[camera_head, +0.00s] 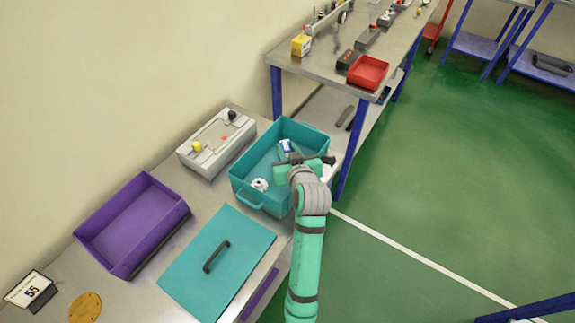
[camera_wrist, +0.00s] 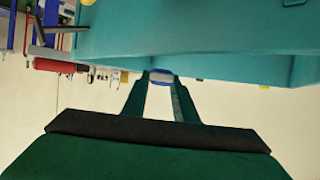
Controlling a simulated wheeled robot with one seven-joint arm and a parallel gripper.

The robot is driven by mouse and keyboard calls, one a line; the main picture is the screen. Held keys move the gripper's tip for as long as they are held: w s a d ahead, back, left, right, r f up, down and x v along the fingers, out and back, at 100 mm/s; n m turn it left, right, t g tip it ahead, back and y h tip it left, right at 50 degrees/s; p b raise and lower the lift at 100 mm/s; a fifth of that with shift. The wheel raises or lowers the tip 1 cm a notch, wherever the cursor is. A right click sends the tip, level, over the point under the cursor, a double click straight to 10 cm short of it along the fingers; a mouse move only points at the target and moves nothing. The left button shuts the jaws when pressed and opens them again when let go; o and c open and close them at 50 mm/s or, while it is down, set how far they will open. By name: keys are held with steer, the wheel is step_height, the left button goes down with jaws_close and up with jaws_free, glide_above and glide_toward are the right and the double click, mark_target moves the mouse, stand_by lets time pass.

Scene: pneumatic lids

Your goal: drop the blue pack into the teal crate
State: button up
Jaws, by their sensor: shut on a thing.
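The teal crate (camera_head: 243,189) stands open on the bench, left of the red-tray table. My gripper (camera_head: 291,160) is over the crate's right part. It is shut on the blue pack (camera_head: 285,146), which shows blue and white beyond the gripper. In the wrist view the pack (camera_wrist: 160,77) sits between the fingertips of my gripper (camera_wrist: 160,82), with the teal crate (camera_wrist: 200,35) filling the top. How high the pack is above the crate floor is unclear.
A small white thing (camera_head: 260,184) lies in the crate. A flat teal lid (camera_head: 225,275) with a black handle lies in front. A purple bin (camera_head: 130,225) is at left and a grey box (camera_head: 215,145) behind. A table with a red tray (camera_head: 368,72) stands at the back.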

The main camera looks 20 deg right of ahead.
steer(key=o, duration=1.1)
steer(key=d+v, duration=0.1)
steer(key=v, duration=0.9)
steer(key=shift+s+a, duration=0.35)
steer(key=shift+a, duration=0.1)
steer(key=shift+r, duration=0.1)
